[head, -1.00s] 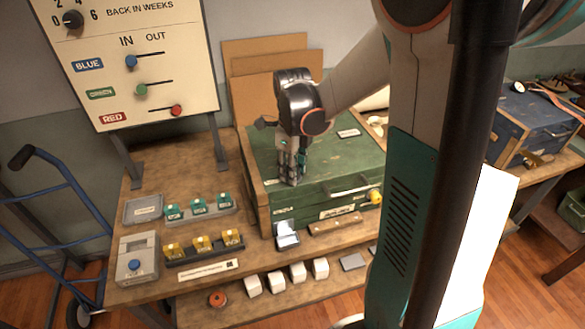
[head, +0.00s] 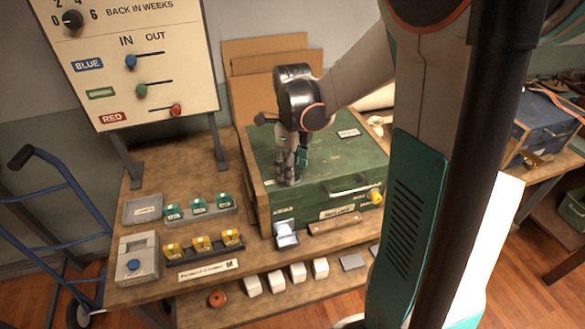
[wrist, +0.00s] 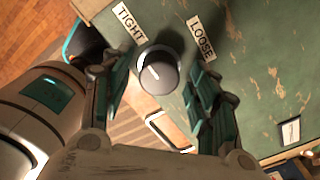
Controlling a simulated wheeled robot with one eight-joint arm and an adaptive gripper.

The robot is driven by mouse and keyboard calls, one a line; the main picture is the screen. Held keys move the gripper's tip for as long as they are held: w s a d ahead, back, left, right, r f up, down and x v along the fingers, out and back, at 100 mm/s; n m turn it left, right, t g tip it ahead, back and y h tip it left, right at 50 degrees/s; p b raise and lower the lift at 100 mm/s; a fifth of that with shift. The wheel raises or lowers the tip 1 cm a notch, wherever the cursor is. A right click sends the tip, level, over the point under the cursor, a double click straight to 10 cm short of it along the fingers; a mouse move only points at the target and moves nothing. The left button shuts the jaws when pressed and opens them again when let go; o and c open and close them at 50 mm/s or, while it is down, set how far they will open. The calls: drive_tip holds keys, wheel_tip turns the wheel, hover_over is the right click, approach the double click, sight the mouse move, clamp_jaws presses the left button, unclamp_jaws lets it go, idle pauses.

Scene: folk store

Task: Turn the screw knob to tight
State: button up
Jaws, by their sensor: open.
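The screw knob (wrist: 157,72) is round and dark-rimmed with a grey face and a short white line that slants from upper left to lower right. It is on the green top of a wooden chest (head: 340,160). A TIGHT label (wrist: 130,23) lies to its upper left and a LOOSE label (wrist: 201,38) to its upper right. My gripper (head: 288,178) is open over the chest's left part. In the wrist view its two fingers flank the knob, with gaps on both sides. In the head view my gripper hides the knob.
The chest has a front handle (head: 349,187) and a yellow knob (head: 375,195). Left of it stand yellow blocks (head: 202,243), green blocks (head: 198,206) and a grey box with a blue button (head: 136,262). A sign board with sliders (head: 135,65) stands behind. Cardboard leans behind the chest.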

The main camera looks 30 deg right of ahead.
wheel_tip(320, 180, up, 11)
idle(0.4)
idle(0.4)
drive_tip(key=a+n+t+b, duration=0.25)
drive_tip(key=a+n, duration=0.55)
drive_tip(key=a, duration=0.4)
drive_tip(key=s+a+f+n+t, duration=0.1)
drive_tip(key=s+n+t, duration=0.1)
drive_tip(key=s+n, duration=0.4)
drive_tip(key=s+a+f+n+t, duration=0.1)
drive_tip(key=s+n, duration=0.6)
drive_tip(key=n, duration=0.9)
drive_tip(key=shift+s+a+f+t+b, duration=0.25)
drive_tip(key=shift+f+t+b, duration=0.3)
drive_tip(key=shift+t, duration=0.3)
